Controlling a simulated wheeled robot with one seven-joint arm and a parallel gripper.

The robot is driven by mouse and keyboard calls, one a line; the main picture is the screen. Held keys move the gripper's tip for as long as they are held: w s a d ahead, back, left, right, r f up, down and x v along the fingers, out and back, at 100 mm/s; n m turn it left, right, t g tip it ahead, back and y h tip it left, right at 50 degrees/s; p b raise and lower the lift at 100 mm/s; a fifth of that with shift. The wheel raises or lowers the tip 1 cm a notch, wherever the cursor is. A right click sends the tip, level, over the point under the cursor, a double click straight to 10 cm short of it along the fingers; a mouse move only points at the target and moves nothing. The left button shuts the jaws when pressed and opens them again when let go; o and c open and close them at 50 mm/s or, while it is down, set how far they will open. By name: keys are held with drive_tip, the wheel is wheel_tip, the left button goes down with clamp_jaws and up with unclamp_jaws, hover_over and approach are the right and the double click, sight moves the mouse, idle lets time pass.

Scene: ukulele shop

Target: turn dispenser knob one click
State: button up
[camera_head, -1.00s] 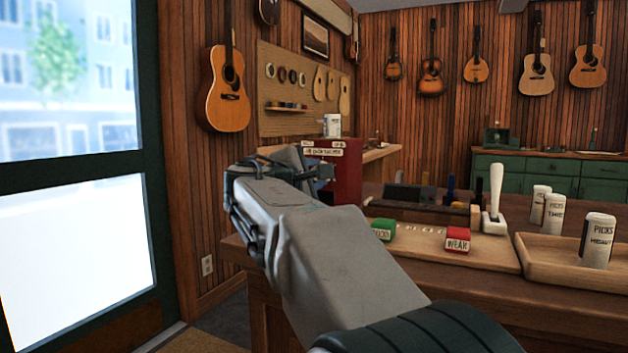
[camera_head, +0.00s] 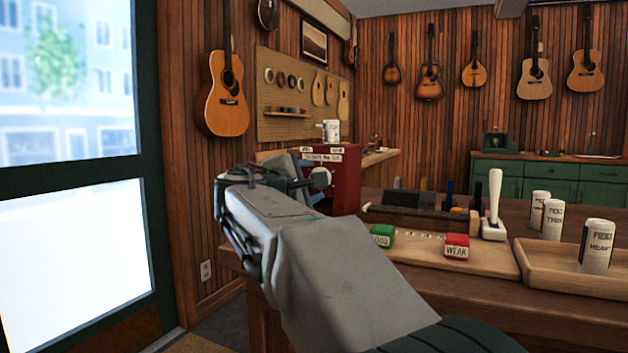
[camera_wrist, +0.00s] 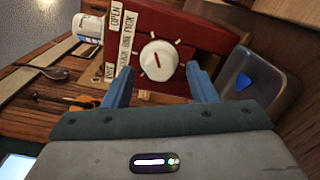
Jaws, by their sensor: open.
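The dispenser is a red box (camera_head: 343,181) with white labels at the left end of the counter, partly behind my arm in the head view. Its round white knob (camera_wrist: 158,60) has a red pointer line and white tick marks around it in the wrist view. The knob also shows edge-on in the head view (camera_head: 320,178). My gripper (camera_wrist: 160,82) is open, with one blue finger on each side just below the knob in the wrist picture. I cannot tell whether either finger touches it. A grey tray (camera_wrist: 258,80) with a blue pick (camera_wrist: 245,82) lies right of the dispenser.
A white can (camera_head: 331,131) stands on or behind the dispenser. On the counter (camera_head: 480,192) are a green block (camera_head: 382,236), a red block (camera_head: 457,246), a white lever (camera_head: 494,200) and several pick cans (camera_head: 597,246) at right. A spoon (camera_wrist: 52,73) lies left of the dispenser.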

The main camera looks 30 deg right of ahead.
drive_tip(key=p+v, duration=0.2)
drive_tip(key=v, duration=1)
drive_tip(key=shift+s+r+p, duration=0.1)
drive_tip(key=shift+s+p, duration=0.05)
drive_tip(key=shift+p, duration=0.25)
drive_tip(key=s+a+f+m+g+y+p, duration=0.2)
drive_tip(key=s+a+m+y+p, duration=0.3)
drive_tip(key=p, duration=1)
drive_tip(key=s+a+f+m+g+y+p, duration=0.2)
drive_tip(key=s+a+m+y+p, duration=0.3)
drive_tip(key=s+y+p, duration=0.5)
drive_tip(key=shift+a+g+p, duration=0.9)
drive_tip(key=shift+a+p, duration=0.3)
drive_tip(key=shift+p, duration=1.9)
